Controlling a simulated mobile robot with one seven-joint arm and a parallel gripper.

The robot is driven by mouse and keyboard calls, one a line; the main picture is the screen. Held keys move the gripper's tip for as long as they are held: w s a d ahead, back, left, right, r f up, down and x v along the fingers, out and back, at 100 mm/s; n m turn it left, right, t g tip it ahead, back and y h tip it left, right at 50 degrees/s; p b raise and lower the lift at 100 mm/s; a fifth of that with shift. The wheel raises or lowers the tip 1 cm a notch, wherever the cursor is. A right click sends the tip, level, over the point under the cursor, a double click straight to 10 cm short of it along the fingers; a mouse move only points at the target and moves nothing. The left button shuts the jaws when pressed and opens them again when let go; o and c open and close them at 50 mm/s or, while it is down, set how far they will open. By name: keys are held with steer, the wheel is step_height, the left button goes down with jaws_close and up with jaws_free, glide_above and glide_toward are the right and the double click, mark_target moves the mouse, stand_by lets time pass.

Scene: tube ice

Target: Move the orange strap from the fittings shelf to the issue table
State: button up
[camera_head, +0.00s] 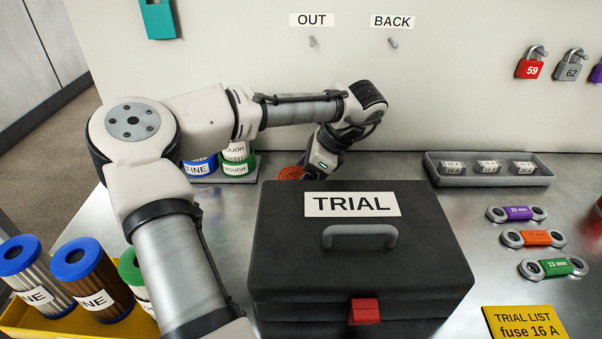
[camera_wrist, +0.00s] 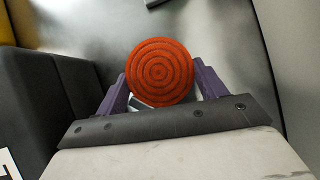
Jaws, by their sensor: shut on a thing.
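The orange strap (camera_wrist: 160,73) is a round, ringed coil between the purple fingers of my gripper (camera_wrist: 163,90) in the wrist view. My gripper is shut on it. In the head view only part of the strap (camera_head: 290,173) shows, left of my gripper (camera_head: 308,172), behind the black case. The case hides the fingertips and the lower part of the coil. I cannot tell whether the coil touches the metal surface or hangs above it.
The black TRIAL case (camera_head: 440,235) stands directly in front of my gripper. Blue- and green-topped cans stand on a grey tray (camera_head: 238,179) to the left. A grey tray of small blocks (camera_head: 490,182) and coloured links (camera_head: 532,238) lie to the right. A wall (camera_head: 450,90) rises behind.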

steer(key=o, duration=1)
steer(key=v, duration=1.2)
steer(key=shift+r, duration=0.15)
